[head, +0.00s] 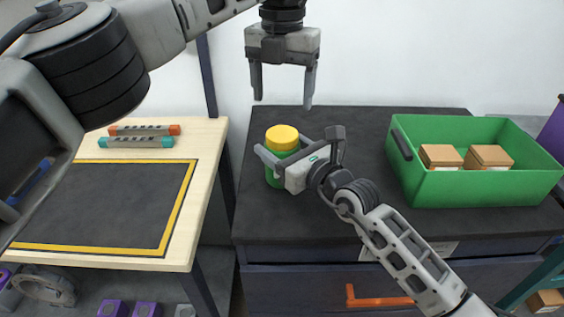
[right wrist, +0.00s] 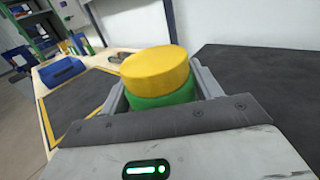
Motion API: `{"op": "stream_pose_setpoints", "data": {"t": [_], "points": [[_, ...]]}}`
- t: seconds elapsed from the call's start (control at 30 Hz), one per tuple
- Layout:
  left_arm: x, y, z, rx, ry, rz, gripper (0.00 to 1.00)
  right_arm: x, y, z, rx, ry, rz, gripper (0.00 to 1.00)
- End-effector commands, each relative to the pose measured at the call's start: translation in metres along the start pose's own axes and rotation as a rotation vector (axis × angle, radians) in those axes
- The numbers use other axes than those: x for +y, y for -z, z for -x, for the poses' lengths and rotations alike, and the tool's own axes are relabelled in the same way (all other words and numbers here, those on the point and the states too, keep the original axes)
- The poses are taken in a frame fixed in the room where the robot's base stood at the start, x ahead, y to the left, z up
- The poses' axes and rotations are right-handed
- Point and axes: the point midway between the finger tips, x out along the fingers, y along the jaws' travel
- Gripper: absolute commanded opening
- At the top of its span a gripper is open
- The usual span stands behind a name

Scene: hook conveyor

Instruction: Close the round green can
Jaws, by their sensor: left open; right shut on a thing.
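The round green can (head: 273,180) stands upright on the dark counter, with a yellow lid (head: 282,136) on its top. In the right wrist view the yellow lid (right wrist: 155,67) sits over the green body (right wrist: 163,99) and looks slightly tilted; I cannot tell whether it is fully seated. My right gripper (head: 283,156) is shut on the can from the side, one finger on each side of the body. My left gripper (head: 282,98) is open and empty, pointing down above the can with a clear gap to the lid.
A green crate (head: 480,190) with two brown-topped boxes stands on the counter to the right. A wooden table (head: 208,150) with a dark mat and two striped bars is at left. A drawer with an orange handle (head: 380,301) is below the counter. The counter behind the can is clear.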

Motion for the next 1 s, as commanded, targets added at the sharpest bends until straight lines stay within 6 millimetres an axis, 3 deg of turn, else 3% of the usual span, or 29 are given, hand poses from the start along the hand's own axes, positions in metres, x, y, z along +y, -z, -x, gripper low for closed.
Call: {"op": "stream_pose_setpoints", "data": {"t": [0.23,0.7,1.0], "points": [[0.001,0.000,-0.012,0.002,0.001,-0.002,0.74,0.000,0.001,0.000,0.002,0.000,0.000,0.00],[0.000,0.000,-0.075,0.002,0.001,-0.002,0.74,0.000,0.001,0.000,0.002,0.000,0.000,0.00],[0.000,0.000,-0.081,0.000,0.000,-0.002,0.74,0.000,0.001,0.000,0.002,0.000,0.000,0.00]]}}
